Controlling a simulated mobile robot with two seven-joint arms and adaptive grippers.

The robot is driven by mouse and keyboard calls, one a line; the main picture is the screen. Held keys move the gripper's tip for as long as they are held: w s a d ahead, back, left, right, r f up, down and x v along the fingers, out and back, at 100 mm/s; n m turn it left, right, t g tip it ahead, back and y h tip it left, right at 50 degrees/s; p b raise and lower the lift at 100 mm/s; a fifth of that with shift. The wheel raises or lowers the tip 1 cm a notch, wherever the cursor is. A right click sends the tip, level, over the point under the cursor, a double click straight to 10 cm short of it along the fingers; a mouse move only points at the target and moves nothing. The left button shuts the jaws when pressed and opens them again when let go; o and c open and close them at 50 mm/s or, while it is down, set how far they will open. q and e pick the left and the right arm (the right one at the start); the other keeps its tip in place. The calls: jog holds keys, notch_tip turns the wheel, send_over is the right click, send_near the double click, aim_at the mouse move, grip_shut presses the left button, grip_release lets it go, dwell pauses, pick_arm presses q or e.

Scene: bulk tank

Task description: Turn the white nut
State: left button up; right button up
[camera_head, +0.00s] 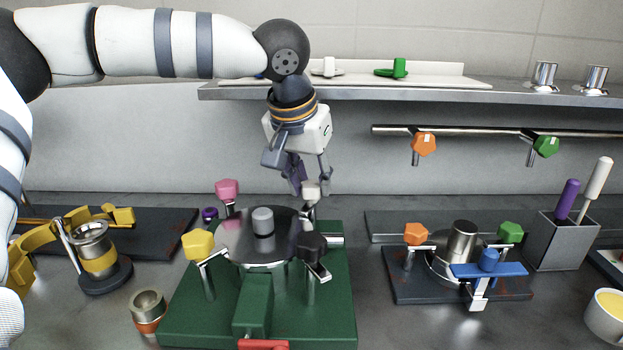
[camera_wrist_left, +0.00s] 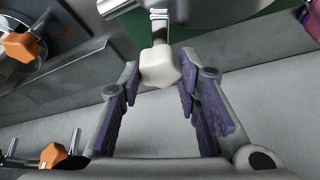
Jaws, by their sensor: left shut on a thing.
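The white nut (camera_head: 311,188) stands on a metal post at the back of the round metal lid (camera_head: 240,238), on the green base (camera_head: 190,312). In the left wrist view the white nut (camera_wrist_left: 160,66) sits between the purple-padded fingertips. My left gripper (camera_head: 309,182) comes down from above and is shut on the white nut, partly hiding it. The left gripper (camera_wrist_left: 160,84) also shows in the wrist view. My right gripper is not in view.
Pink (camera_head: 228,188), yellow (camera_head: 198,245) and black (camera_head: 312,246) nuts stand around the same lid. A steel shelf (camera_head: 430,92) runs behind my left wrist. A smaller fixture with a blue handle (camera_head: 490,268) is at right, and a yellow-banded cup (camera_head: 98,258) at left.

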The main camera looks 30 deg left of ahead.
pick_arm(q)
jog(key=shift+a+m+h, duration=0.1)
jog(key=shift+m+h, duration=0.5)
jog(key=shift+m, duration=1.3)
jog(key=o, duration=1.1)
jog(key=shift+o, duration=0.2)
jog(key=v, duration=1.2)
